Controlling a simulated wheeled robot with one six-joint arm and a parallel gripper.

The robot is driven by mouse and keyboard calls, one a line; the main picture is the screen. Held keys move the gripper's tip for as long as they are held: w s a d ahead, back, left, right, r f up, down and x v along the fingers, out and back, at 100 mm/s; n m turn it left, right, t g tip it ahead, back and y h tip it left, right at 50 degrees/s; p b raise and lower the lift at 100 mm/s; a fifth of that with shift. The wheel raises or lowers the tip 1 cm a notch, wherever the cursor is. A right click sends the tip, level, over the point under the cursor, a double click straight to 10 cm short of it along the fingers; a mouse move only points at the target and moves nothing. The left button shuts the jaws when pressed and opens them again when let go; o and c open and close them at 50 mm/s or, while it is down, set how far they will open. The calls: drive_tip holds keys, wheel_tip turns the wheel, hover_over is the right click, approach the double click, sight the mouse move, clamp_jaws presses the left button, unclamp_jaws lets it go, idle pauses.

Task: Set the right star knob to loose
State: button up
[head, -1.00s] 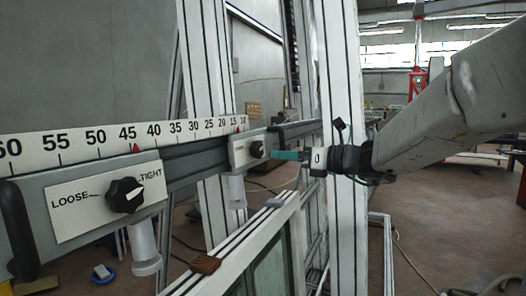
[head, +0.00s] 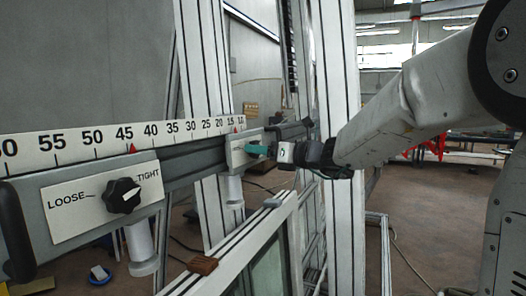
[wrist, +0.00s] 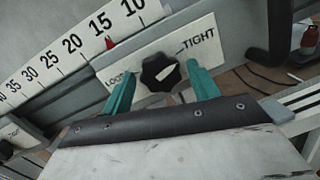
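The right star knob (wrist: 160,72) is black, on a white plate with LOOSE at left and TIGHT at right. Its white mark points up and right, toward TIGHT. My gripper (wrist: 158,75) has its teal fingers open, one on each side of the knob; I cannot tell whether they touch it. In the head view my gripper (head: 257,149) is at the right plate (head: 238,152), and its fingers hide the right knob.
The left star knob (head: 122,196) sits on its own LOOSE/TIGHT plate (head: 75,205), its mark toward TIGHT. A ruled scale (head: 75,145) with red pointers runs above. A dark handle (wrist: 268,40) stands right of the knob in the wrist view. Frame posts stand behind.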

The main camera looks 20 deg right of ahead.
drive_tip(key=c, duration=0.7)
drive_tip(key=shift+o, duration=0.2)
drive_tip(key=shift+n, duration=0.3)
drive_tip(key=shift+w+d+r+n+g+y, duration=0.2)
drive_tip(key=shift+n+g, duration=0.5)
drive_tip(key=shift+n, duration=4.55)
drive_tip(key=shift+s+a+f+n+g+y, duration=0.15)
drive_tip(key=shift+n+g+y, duration=0.4)
drive_tip(key=shift+n, duration=4.75)
drive_tip(key=shift+w+d+r+n+g+y, duration=0.15)
drive_tip(key=shift+n+g, duration=0.7)
drive_tip(key=shift+n, duration=4.4)
drive_tip(key=shift+f, duration=0.1)
